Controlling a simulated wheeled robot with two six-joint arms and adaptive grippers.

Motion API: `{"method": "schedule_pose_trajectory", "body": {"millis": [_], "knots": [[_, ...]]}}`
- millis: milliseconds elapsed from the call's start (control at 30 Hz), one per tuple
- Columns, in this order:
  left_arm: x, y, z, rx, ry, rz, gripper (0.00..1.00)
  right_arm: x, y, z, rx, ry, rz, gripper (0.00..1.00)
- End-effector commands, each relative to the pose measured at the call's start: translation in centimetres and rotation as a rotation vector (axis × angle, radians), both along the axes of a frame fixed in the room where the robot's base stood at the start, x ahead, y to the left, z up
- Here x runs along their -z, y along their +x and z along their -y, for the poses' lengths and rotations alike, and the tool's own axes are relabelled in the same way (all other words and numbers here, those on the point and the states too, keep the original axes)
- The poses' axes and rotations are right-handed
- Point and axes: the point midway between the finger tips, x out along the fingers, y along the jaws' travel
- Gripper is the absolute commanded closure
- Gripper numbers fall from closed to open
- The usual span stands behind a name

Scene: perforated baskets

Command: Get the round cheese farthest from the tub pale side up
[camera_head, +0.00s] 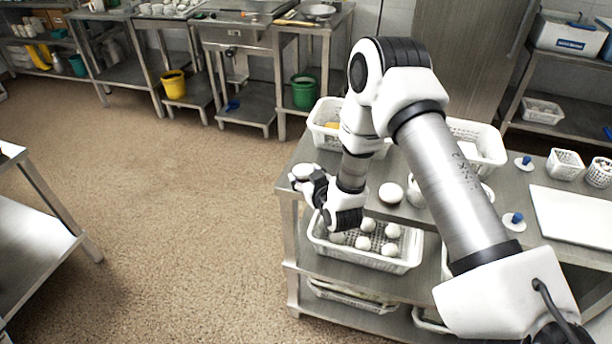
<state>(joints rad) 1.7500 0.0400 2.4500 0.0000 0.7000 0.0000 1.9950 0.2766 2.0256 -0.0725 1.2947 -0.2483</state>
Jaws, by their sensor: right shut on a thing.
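My right gripper (301,181) is at the left end of the steel table (372,205), its fingers pointing left. It is shut on a round white cheese (303,171), which shows just above the fingers near the table's edge. The fingers partly hide it, and I cannot tell which face is up or whether it touches the table. Another round cheese (391,193) lies on the table to the right. A white rounded vessel, perhaps the tub (416,192), stands beside that one, partly behind my arm. My left gripper is not in view.
White perforated baskets (325,113) stand at the table's back. A basket with several white balls (383,264) sits on the shelf below. Blue-knobbed lids (514,222), a white board (572,217) and small baskets (565,164) are at the right. My right arm covers the table's middle.

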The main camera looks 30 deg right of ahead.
Motion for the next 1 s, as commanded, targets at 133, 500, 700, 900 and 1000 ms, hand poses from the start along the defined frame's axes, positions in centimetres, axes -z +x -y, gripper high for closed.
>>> {"method": "schedule_pose_trajectory", "body": {"millis": [133, 500, 700, 900, 1000], "knots": [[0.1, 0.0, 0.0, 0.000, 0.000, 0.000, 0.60, 0.9, -0.5, -0.1, -0.004, 0.001, -0.025, 0.17], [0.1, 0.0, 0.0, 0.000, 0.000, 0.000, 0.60, 1.1, -0.7, -0.2, -0.005, 0.000, -0.030, 0.12], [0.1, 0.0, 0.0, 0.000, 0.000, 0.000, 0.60, 0.1, -3.1, -0.5, -0.003, 0.002, -0.029, 0.12], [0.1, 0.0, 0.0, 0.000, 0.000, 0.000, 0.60, -1.9, -7.8, -1.2, -0.002, 0.002, -0.016, 0.12], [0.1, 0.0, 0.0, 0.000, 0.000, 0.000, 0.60, -2.7, -9.8, -1.5, -0.002, 0.000, -0.011, 0.12]]}}
